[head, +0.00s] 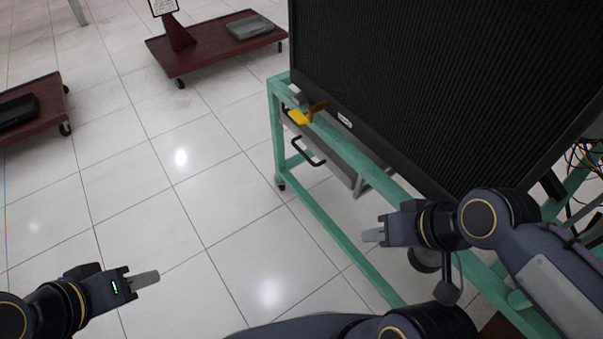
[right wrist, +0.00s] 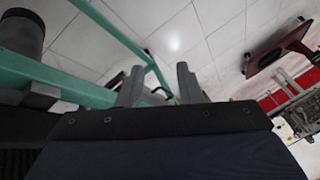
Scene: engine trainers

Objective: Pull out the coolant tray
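The coolant tray (head: 345,152) is a grey tray low inside the green frame, under the large black radiator. Its black bar handle (head: 308,153) sticks out on the left side of the frame. In the right wrist view a dark handle-like piece (right wrist: 163,93) shows beyond the fingers. My right gripper (head: 372,235) is to the right of and nearer than the handle, beside the frame and apart from the handle. Its two fingers (right wrist: 160,85) are spread with nothing between them. My left gripper (head: 146,279) is over the floor at lower left, away from the tray; its finger gap is not visible.
The green frame (head: 330,228) and black radiator (head: 440,80) fill the right side. A yellow piece (head: 298,117) sits at the radiator's lower left corner. Dark red carts (head: 205,45) stand at the back and far left. The tiled floor left of the frame is clear.

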